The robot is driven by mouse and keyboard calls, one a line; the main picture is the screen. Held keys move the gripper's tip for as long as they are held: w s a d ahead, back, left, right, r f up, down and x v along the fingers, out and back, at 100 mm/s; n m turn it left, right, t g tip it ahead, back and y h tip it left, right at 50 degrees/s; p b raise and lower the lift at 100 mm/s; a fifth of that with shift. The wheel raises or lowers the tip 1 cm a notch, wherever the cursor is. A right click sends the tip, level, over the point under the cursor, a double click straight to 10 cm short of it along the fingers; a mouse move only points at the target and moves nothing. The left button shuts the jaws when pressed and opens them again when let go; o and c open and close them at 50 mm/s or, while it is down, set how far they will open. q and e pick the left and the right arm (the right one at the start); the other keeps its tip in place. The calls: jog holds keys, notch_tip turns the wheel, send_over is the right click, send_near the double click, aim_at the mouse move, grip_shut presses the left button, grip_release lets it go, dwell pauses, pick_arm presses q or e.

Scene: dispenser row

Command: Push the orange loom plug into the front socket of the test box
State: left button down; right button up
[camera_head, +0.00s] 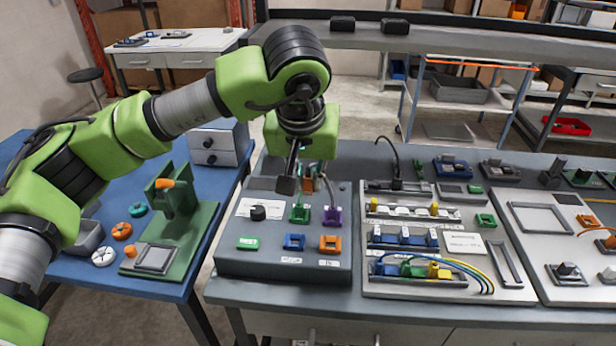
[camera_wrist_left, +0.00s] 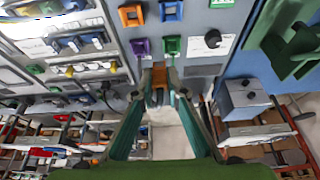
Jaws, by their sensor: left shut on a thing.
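The grey test box (camera_head: 265,268) stands on the bench. Its front row holds a green socket (camera_head: 247,243), a blue socket (camera_head: 294,242) and an orange socket (camera_head: 330,244). The orange socket also shows in the wrist view (camera_wrist_left: 131,15), with nothing in it. My left gripper (camera_head: 290,182) is at the back of the box, pointing down. It is shut on the orange loom plug (camera_head: 308,185), which shows between the fingers in the wrist view (camera_wrist_left: 158,78). Whether the plug still touches the box is unclear. My right gripper is not in view.
A green plug (camera_head: 300,213) and a purple plug (camera_head: 332,216) stand between the gripper and the front sockets. A black knob (camera_head: 258,212) is left of them. A panel with wired connectors (camera_head: 450,245) lies to the right. A green fixture (camera_head: 190,235) stands on the blue table.

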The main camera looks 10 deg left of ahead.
pick_arm(q)
jog(key=d+f, duration=0.1)
jog(key=f, duration=0.1)
jog(key=d+f, duration=0.2)
jog(key=s+d+f, duration=0.1)
jog(key=f, duration=0.2)
jog(key=shift+s+d, duration=0.1)
jog(key=shift+d, duration=0.3)
jog(key=shift+d+f, duration=0.15)
jog(key=shift+f, duration=0.15)
jog(key=f+b, duration=0.1)
jog(key=f, duration=0.2)
jog(key=shift+a+b, duration=0.2)
jog(key=shift+b, duration=0.15)
jog(key=shift+d, duration=0.1)
jog(key=shift+f+b, duration=0.1)
jog(key=shift+b, duration=0.2)
jog(key=shift+f+b, duration=0.1)
jog(key=shift+b, duration=0.25)
jog(key=shift+f, duration=0.1)
